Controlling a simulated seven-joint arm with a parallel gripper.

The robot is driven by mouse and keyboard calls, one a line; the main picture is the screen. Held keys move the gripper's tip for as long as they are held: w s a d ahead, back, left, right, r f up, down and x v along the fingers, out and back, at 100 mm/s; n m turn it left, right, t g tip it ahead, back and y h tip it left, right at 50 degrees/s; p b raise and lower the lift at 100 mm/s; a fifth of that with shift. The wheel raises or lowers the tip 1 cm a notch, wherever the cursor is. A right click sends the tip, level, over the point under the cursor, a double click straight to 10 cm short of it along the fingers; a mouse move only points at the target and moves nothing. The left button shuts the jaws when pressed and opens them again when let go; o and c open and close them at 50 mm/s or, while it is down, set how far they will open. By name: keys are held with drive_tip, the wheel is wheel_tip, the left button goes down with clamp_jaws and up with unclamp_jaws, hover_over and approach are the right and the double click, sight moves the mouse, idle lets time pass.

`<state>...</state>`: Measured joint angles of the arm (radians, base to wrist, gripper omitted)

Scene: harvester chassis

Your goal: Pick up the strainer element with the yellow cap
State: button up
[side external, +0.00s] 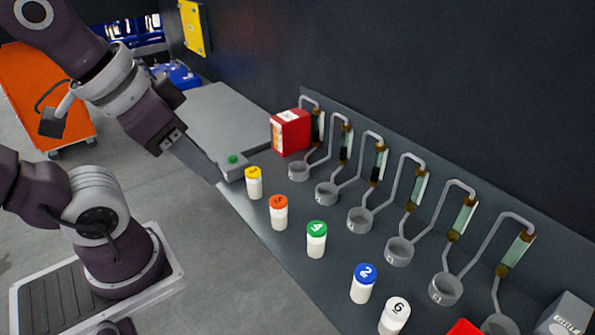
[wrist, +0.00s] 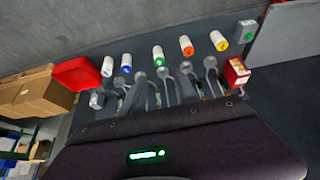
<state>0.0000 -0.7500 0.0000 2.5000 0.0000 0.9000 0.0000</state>
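The strainer element with the yellow cap (side external: 254,183) stands upright on the grey bench near its front edge, at the left end of a row of capped white elements. It also shows in the wrist view (wrist: 218,39), at the upper right. My gripper (side external: 174,140) is in the air up and left of it in the side view, well apart from it. The fingers are small and dark there, so I cannot tell whether they are open. In the wrist view a dark part of my arm fills the bottom and no fingertips can be made out.
Elements with orange (side external: 279,212), green (side external: 316,239), blue (side external: 363,283) and white (side external: 395,316) caps continue the row. Behind stand ring holders (side external: 360,220) with bent pipes and glass tubes. A red box (side external: 291,132) and a green-button box (side external: 232,166) are nearby.

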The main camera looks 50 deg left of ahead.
idle(0.3)
drive_tip(key=o, duration=0.6)
